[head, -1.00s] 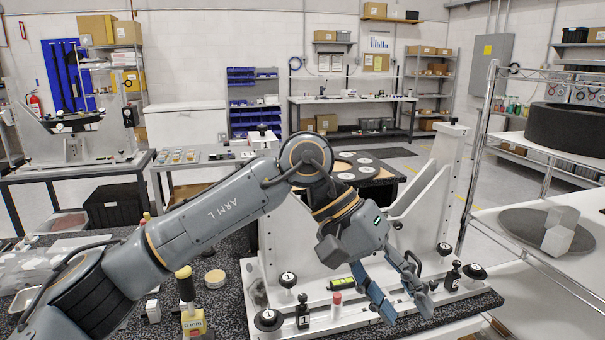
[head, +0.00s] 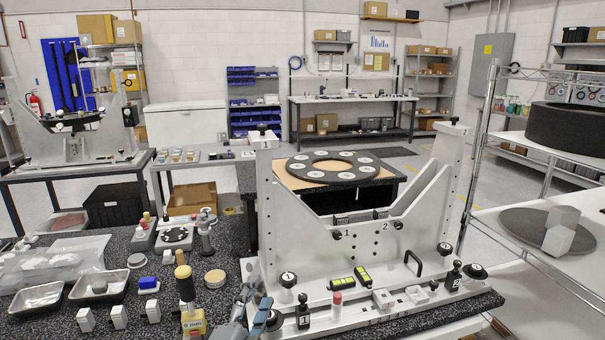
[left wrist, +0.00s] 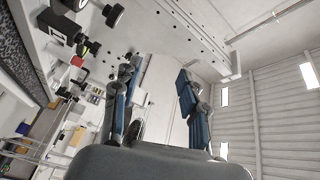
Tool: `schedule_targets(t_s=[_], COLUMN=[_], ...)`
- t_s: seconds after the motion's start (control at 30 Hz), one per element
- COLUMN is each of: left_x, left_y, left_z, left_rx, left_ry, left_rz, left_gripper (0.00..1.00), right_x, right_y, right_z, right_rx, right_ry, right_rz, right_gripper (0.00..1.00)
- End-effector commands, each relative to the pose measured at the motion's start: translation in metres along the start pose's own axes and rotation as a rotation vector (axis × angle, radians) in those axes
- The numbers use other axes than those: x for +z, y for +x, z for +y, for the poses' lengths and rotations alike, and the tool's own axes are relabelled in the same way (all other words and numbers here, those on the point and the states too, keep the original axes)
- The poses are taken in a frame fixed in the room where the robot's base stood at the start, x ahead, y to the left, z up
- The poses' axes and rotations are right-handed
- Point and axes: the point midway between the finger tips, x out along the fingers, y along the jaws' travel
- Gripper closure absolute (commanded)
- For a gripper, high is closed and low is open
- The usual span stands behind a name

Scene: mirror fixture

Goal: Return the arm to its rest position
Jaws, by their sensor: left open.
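My left gripper (head: 254,307) shows at the bottom of the head view, in front of the left end of the white fixture (head: 300,230). Only its blue-padded fingers and a bit of the grey body show; the rest of the arm is out of the picture. In the left wrist view the two fingers (left wrist: 157,85) stand wide apart with nothing between them. That view is tilted, with the fixture's white plate behind the fingers. My right gripper is in neither view.
Black knobs (head: 269,318) line the fixture's front base near the gripper. A yellow-based post (head: 193,322) stands left of the gripper. Metal trays (head: 38,298) and small white blocks lie further left on the dark speckled bench. A black ring (head: 334,166) lies behind the fixture.

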Motion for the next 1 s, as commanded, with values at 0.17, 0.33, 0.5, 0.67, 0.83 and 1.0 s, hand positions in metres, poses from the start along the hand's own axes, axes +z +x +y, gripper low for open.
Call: schedule_targets(t_s=[0.17,0.33,0.5,0.67,0.83,1.0], left_x=[0.080,0.122,0.137,0.141,0.147,0.166], left_y=[-0.075,-0.163,-0.235,-0.292,-0.329,-0.322], left_z=[0.089,0.149,0.180,0.196,0.218,0.265], left_rx=[0.302,0.502,0.618,0.693,0.741,0.754], left_ry=[-0.394,-0.676,-0.843,-0.948,-1.009,-1.002], left_rz=[-0.334,-0.646,-0.884,-1.073,-1.215,-1.223], left_gripper=[0.57,0.57,0.57,0.57,0.57,0.57], right_x=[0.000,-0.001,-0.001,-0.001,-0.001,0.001], right_y=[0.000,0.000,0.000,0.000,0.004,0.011], right_z=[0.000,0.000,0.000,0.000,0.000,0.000], right_rx=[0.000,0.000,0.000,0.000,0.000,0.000], right_ry=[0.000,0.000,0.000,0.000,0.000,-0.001], right_rz=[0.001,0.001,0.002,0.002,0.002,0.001], right_gripper=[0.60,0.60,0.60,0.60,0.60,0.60])
